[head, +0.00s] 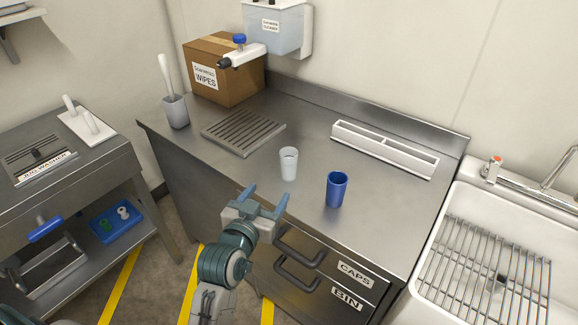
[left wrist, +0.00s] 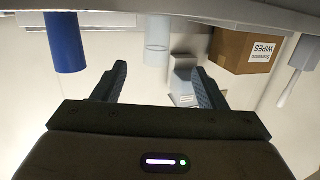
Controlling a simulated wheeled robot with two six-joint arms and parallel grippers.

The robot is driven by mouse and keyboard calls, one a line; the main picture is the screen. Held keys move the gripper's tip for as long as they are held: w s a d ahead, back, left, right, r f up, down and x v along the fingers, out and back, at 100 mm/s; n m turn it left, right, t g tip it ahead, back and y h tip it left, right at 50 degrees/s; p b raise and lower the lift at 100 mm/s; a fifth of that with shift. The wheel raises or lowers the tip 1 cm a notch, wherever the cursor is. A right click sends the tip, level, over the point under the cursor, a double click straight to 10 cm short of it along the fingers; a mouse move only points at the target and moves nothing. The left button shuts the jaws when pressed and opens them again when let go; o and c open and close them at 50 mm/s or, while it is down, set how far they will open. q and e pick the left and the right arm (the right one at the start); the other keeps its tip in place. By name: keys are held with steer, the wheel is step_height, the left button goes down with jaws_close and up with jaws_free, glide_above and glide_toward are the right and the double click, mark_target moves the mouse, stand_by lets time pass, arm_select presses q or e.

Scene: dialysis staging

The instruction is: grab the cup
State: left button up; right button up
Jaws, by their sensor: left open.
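Two cups stand upright on the steel counter (head: 225,168). A white cup (head: 288,165) is near the middle, and a blue cup (head: 336,190) stands to its right, closer to the front edge. My left gripper (head: 266,198) is open and empty at the counter's front edge, just in front of the white cup and apart from it. In the left wrist view, which is upside down, the white cup (left wrist: 157,40) shows between the open fingers and beyond them. The blue cup (left wrist: 63,42) is off to the left there. My right gripper is not in view.
A grooved drain plate (head: 243,131) and a grey holder with a white-handled tool (head: 175,108) lie left. A wipes box (head: 225,75) and a wall dispenser (head: 275,28) are behind. A white divided tray (head: 384,149) is at the back right. A sink (head: 485,265) is far right.

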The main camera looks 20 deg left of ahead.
mark_target(286, 159)
arm_select(q)
steer(key=shift+t, duration=0.7)
steer(key=w+r, duration=0.1)
steer(key=w, duration=0.1)
steer(key=w+r, duration=0.1)
steer(key=w, duration=0.3)
steer(key=shift+w+d+r+p, duration=0.25)
steer(key=shift+w+r+p, duration=0.05)
steer(key=shift+r+p, duration=0.1)
steer(key=w, duration=0.3)
steer(key=w+p, duration=0.1)
steer(key=w, duration=0.1)
steer(key=shift+w+d+f, duration=0.2)
steer(key=shift+w+d, duration=0.1)
steer(key=shift+w, duration=0.05)
steer(key=c, duration=1)
steer(key=shift+c, duration=0.3)
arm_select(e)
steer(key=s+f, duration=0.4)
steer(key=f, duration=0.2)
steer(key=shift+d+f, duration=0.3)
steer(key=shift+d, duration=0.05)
arm_select(q)
steer(key=shift+r, duration=0.1)
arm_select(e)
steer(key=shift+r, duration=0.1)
